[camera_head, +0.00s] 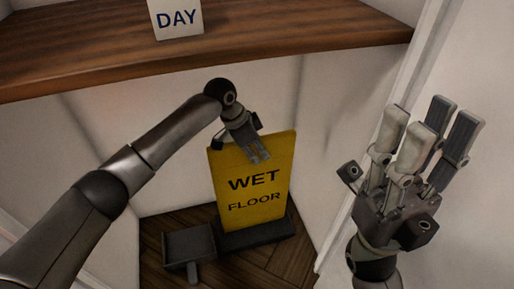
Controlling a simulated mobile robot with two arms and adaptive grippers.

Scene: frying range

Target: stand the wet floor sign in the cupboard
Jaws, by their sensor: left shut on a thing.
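The yellow wet floor sign (251,192) is upright in the lower space of the cupboard (105,140), under the wooden shelf. Its dark base (257,235) is at the wooden floor, right of a dark dustpan-like tray. I cannot tell whether the base fully rests on the floor. My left gripper (257,150) is shut on the sign's top edge, with its fingers over the upper part of the face. My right gripper (425,125) is raised at the right, in front of the white side, with its fingers apart and empty.
The wooden shelf (290,45) crosses above, with a white "DAY" card (176,19) on it. The dark tray (187,245) with a short handle lies close to the sign's left. White walls enclose the sides. Some bare floor (285,258) shows at the front right.

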